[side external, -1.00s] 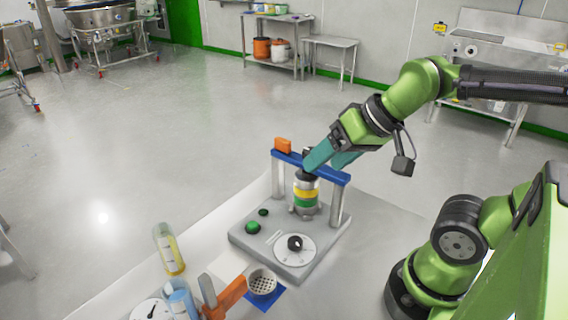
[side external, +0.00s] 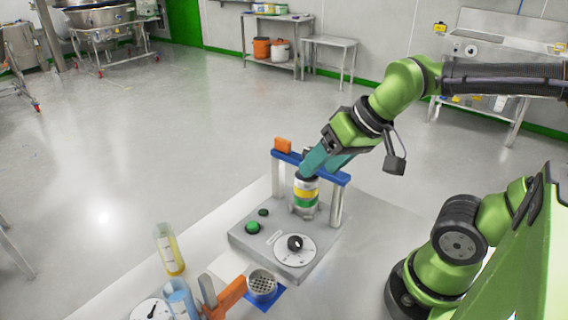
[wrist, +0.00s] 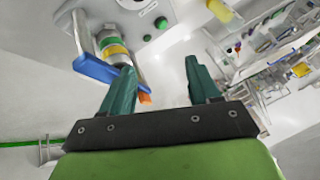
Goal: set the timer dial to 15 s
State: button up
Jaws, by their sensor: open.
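The timer dial is a black knob (side external: 295,243) on a round white scale plate (side external: 301,254), at the front of a grey machine base (side external: 258,240). The scale marks are too small to read. A green button (side external: 252,227) and a smaller dark green one (side external: 263,212) sit left of the dial. A banded cylinder (side external: 305,194) stands under a blue crossbar (side external: 337,176). My gripper (side external: 305,173) is above the base near the crossbar, apart from the dial. In the wrist view my gripper (wrist: 155,85) has its teal fingers spread with nothing between them.
An orange block (side external: 283,145) sits on the crossbar's left end, with grey posts below.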

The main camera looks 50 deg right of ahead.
aim_at(295, 241)
jog(key=w+a+f+n+g+h, duration=0.1)
jog(key=w+a+n+g, duration=0.15)
jog(key=n, duration=0.65)
jog(key=w+a+f+n+g+h, duration=0.1)
jog(key=n+g, duration=0.3)
jog(key=n, duration=0.5)
notch_tip(295, 241, down, 17)
jog(key=shift+r, duration=0.2)
jog(key=c, duration=1)
jog(key=shift+m, duration=0.3)
jog(key=shift+c, duration=0.2)
